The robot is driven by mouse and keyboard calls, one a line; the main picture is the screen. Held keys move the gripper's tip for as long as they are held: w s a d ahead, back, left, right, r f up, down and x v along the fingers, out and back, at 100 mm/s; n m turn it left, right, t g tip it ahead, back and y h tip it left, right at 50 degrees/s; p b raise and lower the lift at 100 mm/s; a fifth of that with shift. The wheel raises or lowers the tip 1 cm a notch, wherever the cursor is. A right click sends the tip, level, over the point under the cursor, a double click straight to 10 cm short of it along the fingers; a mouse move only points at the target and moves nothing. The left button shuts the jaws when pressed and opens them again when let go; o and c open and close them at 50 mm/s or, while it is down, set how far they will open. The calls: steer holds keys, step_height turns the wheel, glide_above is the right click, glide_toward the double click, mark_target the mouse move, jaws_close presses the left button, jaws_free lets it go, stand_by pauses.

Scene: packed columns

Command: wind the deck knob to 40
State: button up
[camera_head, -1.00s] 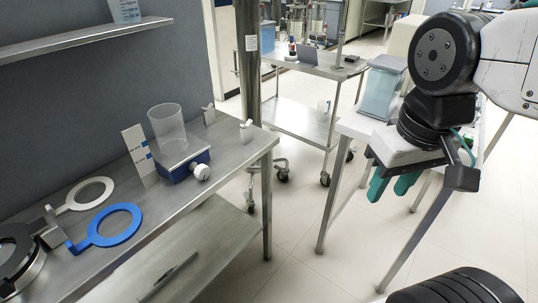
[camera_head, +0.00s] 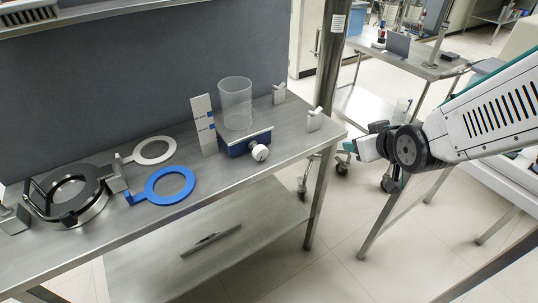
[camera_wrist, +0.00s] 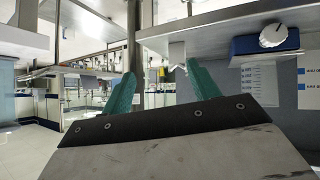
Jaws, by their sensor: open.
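The deck knob (camera_head: 260,152) is a round white dial on the front of a blue box (camera_head: 236,144) on the steel bench. A clear beaker (camera_head: 236,103) stands on the box's top plate. The knob also shows at the upper right in the wrist view (camera_wrist: 272,36), with a small dark mark on its face; I cannot read its setting. My gripper (camera_head: 347,147) is to the right of the box, off the bench's right end and apart from the knob. In the wrist view my gripper's teal fingers (camera_wrist: 163,88) are spread, with nothing held between them.
A white card with blue marks (camera_head: 203,125) stands left of the box. A blue ring (camera_head: 169,186), a white ring (camera_head: 154,150) and a black-and-steel ring fixture (camera_head: 72,195) lie further left. Small white brackets (camera_head: 314,119) stand near the bench's right end. A post rises behind them.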

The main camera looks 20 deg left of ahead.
steer(key=a+f+n+t+y, duration=0.25)
steer(key=a+f+y, duration=0.3)
steer(key=a, duration=0.65)
steer(key=n+y, duration=0.3)
steer(key=y, duration=0.1)
glide_toward(262, 154)
steer(key=x, duration=0.9)
steer(key=shift+w+a, duration=0.2)
steer(key=shift+a, duration=0.05)
steer(key=shift+c, duration=0.2)
steer(key=c, duration=0.9)
